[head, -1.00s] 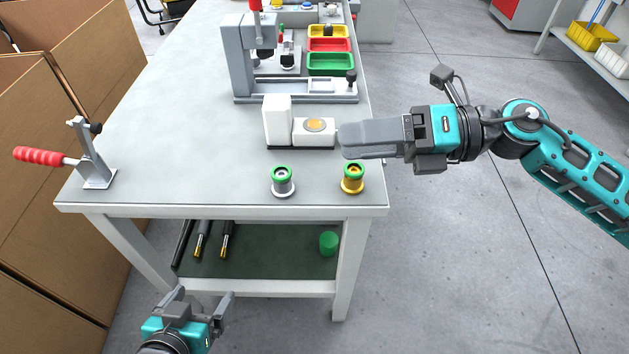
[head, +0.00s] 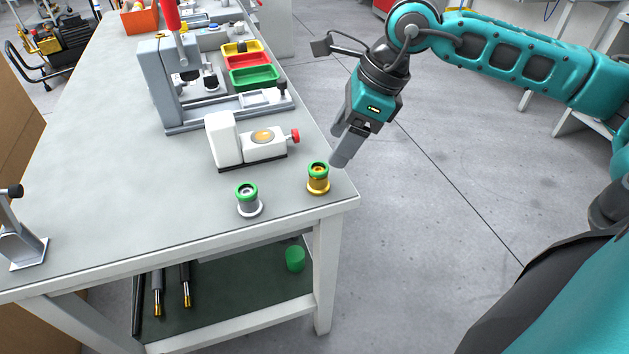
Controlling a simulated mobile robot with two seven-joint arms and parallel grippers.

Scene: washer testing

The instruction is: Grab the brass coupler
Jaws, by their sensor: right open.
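The brass coupler (head: 318,184) stands upright near the front right corner of the table, with a green ring on its top. A silver coupler (head: 249,204), also topped with a green ring, stands to its left. My right gripper (head: 344,158) hangs just above and to the right of the brass coupler, near the table's right edge, fingers pointing down to the left. It is open and empty, and looks apart from the coupler. My left gripper is out of view.
A white fixture (head: 226,143) with a red knob stands behind the couplers. A grey press (head: 160,85) and coloured bins (head: 253,77) stand farther back. A toggle clamp (head: 22,248) is at the far left. The front middle of the table (head: 130,220) is clear.

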